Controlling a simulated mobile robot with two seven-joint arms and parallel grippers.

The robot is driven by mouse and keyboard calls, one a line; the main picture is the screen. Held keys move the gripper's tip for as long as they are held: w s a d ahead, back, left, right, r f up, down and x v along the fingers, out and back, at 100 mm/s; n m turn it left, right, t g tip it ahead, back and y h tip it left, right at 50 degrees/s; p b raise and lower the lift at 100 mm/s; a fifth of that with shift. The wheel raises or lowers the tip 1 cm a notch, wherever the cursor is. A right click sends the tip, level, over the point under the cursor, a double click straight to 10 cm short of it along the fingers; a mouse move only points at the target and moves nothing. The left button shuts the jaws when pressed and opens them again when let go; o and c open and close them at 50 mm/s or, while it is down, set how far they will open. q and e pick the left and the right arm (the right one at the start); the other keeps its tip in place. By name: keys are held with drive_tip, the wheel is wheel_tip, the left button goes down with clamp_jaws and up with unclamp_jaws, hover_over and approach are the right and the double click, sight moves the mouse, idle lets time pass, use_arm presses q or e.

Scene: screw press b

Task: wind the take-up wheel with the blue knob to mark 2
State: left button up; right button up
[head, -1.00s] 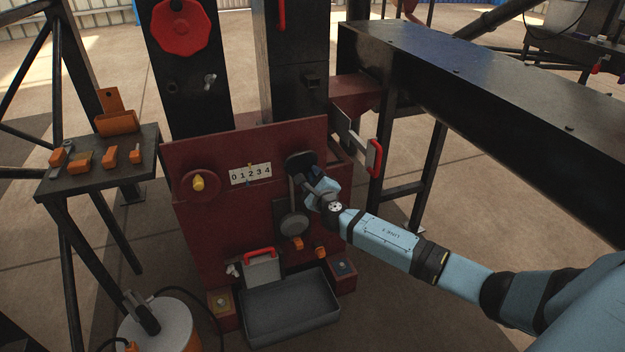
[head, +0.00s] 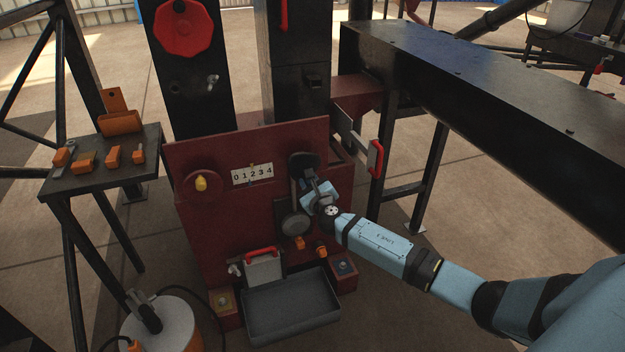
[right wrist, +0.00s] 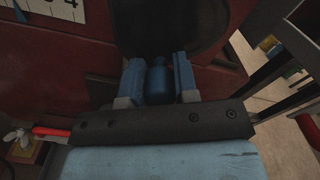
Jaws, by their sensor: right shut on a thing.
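The take-up wheel (head: 304,161) is a dark disc on the front of the dark red panel (head: 235,225). My right gripper (head: 308,188) is at its lower part and hides some of it. In the right wrist view, the gripper (right wrist: 159,82) is shut around the blue knob (right wrist: 158,76), with one finger on each side. The white scale (head: 252,174) reads 0 to 4 and stands left of the wheel. In the right wrist view, a blue pointer (right wrist: 19,13) shows at the scale's lower edge, left of the 3; the 2 is out of that view. My left gripper is not in view.
A wheel with a yellow knob (head: 201,184) is left of the scale. A round grey part (head: 295,225) hangs just below my gripper. A red-handled lever (head: 375,158) stands to the right. A grey tray (head: 290,305) lies below, and a side table (head: 105,180) holds orange parts.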

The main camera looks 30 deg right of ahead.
sight(292, 167)
drive_tip(key=a+m, duration=0.1)
drive_tip(key=m, duration=0.2)
drive_tip(key=a+m, duration=0.1)
drive_tip(key=m, duration=0.3)
drive_tip(key=a+r+m, duration=0.1)
drive_tip(key=m, duration=0.3)
drive_tip(key=shift+w+a, duration=0.1)
drive_tip(key=shift+w, duration=0.3)
drive_tip(key=m, duration=0.2)
drive_tip(key=r+m, duration=0.1)
drive_tip(key=a+m, duration=0.1)
drive_tip(key=m, duration=0.1)
drive_tip(key=shift+w+r+m, duration=0.1)
drive_tip(key=shift+r+m, duration=0.1)
drive_tip(key=shift+m, duration=0.1)
drive_tip(key=m, duration=0.2)
drive_tip(key=r+m, duration=0.1)
drive_tip(key=m, duration=0.1)
drive_tip(key=shift+r, duration=0.15)
drive_tip(key=shift+r+m+p, duration=0.2)
drive_tip(key=shift+m+p, duration=0.15)
drive_tip(key=shift+m, duration=0.25)
drive_tip(key=shift+r+m, duration=0.15)
drive_tip(key=shift+m, duration=0.35)
